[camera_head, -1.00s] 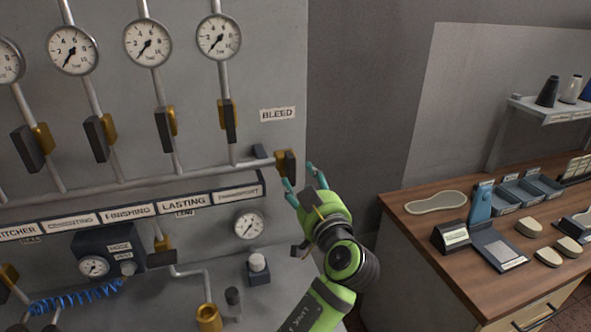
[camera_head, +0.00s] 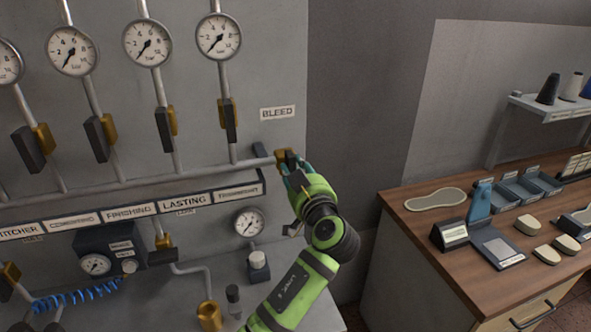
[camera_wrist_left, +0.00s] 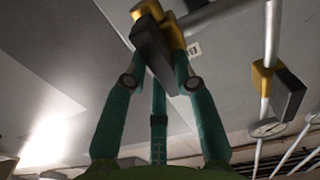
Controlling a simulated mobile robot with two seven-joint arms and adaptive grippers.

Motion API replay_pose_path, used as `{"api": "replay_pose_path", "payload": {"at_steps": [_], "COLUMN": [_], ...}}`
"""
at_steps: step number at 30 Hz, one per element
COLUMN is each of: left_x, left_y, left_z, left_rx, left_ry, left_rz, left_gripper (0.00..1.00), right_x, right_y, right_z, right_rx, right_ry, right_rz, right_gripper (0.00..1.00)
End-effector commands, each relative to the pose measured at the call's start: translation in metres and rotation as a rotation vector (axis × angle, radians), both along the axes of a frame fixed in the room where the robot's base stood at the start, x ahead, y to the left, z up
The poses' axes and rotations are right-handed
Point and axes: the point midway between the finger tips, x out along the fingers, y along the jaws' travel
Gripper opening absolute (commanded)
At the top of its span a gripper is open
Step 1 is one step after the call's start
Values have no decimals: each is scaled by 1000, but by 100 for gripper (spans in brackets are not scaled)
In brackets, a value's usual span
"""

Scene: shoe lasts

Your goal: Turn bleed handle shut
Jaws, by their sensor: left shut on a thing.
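The bleed valve (camera_head: 283,156) is a brass body on the right end of the horizontal pipe, below the BLEED label (camera_head: 278,113). My left gripper (camera_head: 294,174) reaches it from the lower right, and its teal fingers are shut on the bleed handle. In the left wrist view the dark grey handle (camera_wrist_left: 152,48) sits between the fingers (camera_wrist_left: 160,73), against the brass body (camera_wrist_left: 171,30). In the head view the fingers hide most of the handle, so its exact angle is hard to tell there. My right gripper is in neither view.
Several gauges (camera_head: 218,37) and brass valves with dark handles (camera_head: 231,121) line the panel to the left. A small gauge (camera_head: 250,222) is below the bleed valve. A wooden bench (camera_head: 405,225) with shoe parts and trays stands at the right.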

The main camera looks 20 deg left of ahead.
Motion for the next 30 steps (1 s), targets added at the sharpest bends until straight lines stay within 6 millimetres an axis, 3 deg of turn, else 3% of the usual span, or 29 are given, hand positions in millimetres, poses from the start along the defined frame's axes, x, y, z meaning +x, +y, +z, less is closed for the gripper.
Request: {"api": "replay_pose_path", "payload": {"at_steps": [14, 30], "left_x": [0, 2], "left_y": [-1, -3], "left_z": [-1, -3], "left_rx": [121, 531], "left_ry": [80, 357], "left_rz": [0, 0], "left_gripper": [0, 0], "right_x": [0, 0], "right_y": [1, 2], "right_z": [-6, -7], "right_rx": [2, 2], "right_ry": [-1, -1], "right_rz": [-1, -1], "right_gripper": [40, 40]}}
